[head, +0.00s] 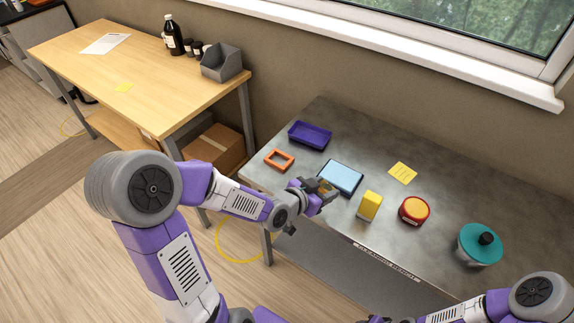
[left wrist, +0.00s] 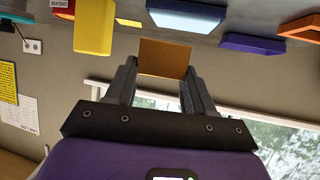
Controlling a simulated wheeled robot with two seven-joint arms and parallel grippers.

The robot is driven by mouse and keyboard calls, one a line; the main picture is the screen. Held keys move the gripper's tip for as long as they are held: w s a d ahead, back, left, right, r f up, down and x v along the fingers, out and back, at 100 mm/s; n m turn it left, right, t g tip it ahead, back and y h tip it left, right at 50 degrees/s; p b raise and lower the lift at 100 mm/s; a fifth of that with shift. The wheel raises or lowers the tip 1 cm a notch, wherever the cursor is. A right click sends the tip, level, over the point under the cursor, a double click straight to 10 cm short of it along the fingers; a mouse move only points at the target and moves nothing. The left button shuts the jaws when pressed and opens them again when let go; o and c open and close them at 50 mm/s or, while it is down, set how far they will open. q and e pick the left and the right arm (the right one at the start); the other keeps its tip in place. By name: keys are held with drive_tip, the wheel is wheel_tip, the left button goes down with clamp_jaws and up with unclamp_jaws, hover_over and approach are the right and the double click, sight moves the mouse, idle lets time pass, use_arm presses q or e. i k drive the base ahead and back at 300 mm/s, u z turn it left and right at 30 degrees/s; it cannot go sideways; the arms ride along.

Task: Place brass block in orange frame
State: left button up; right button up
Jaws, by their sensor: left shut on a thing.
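The brass block (left wrist: 164,58) is between the two fingers of my left gripper (left wrist: 162,75), which is shut on it. In the head view my left gripper (head: 320,194) is at the near edge of the grey table, just in front of the blue box; the block is mostly hidden there. The orange frame (head: 279,160) lies flat on the table, left of and farther back than the gripper, and looks empty. In the left wrist view the orange frame (left wrist: 303,28) is at the top right, apart from the block. My right gripper (head: 376,320) barely shows at the bottom edge.
On the grey table (head: 300,117) are a purple tray (head: 310,135), the blue box (head: 341,177), a yellow block (head: 369,205), a red-and-yellow round container (head: 413,210) and a teal lidded thing (head: 480,243). A yellow note (head: 402,173) lies behind them. The wall and window stand behind.

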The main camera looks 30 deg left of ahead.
sight(279, 160)
drive_tip(key=k, duration=0.45)
drive_tip(key=u, duration=0.75)
drive_tip(key=i, duration=0.75)
drive_tip(key=z, duration=0.75)
